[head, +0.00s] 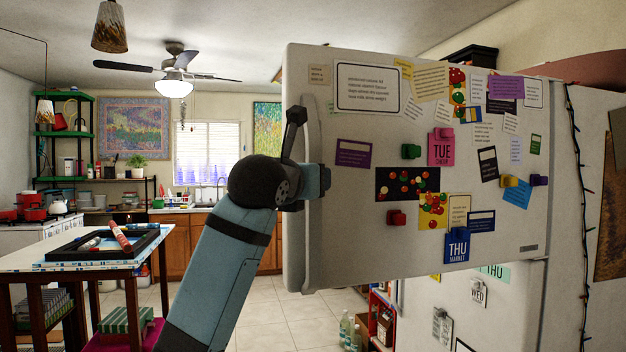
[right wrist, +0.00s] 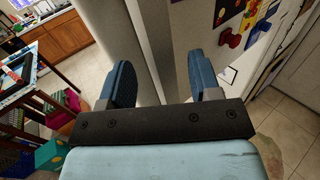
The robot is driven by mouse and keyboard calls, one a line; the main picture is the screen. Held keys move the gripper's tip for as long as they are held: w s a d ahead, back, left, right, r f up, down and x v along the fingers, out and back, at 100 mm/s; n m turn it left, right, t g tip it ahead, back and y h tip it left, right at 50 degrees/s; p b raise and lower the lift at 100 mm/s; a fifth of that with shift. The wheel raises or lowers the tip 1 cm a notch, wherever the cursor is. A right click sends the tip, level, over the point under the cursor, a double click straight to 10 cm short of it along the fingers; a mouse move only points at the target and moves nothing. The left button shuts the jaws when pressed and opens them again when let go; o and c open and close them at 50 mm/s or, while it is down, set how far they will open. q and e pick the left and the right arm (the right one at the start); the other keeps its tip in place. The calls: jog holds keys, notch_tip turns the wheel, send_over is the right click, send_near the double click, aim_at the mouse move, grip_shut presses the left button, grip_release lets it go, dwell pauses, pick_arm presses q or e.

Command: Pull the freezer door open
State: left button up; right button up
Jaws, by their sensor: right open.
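The white freezer door (head: 350,240) fills the right of the head view, covered with magnets and notes. It stands swung outward, its left edge well past the lower fridge door (head: 415,315). Its long vertical handle (head: 311,240) runs along the left edge. My right gripper (head: 316,182) is at the handle, about mid-height. In the right wrist view, the right gripper (right wrist: 160,75) is open, its two blue fingers apart beside the pale door (right wrist: 188,30). A grey upright strip, seemingly the handle, shows between the fingers; contact cannot be told. My left gripper is not in view.
A table (head: 60,262) with a dark tray (head: 105,245) stands at left. Wooden kitchen cabinets (head: 187,245) line the back. Tiled floor (head: 270,325) is clear between table and fridge. Bottles (head: 345,330) and a red shelf (head: 381,318) stand beside the fridge.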

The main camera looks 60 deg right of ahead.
jog(key=s+a, duration=0.1)
jog(key=a, duration=0.9)
jog(key=shift+s+a, duration=0.15)
jog(key=shift+s, duration=0.15)
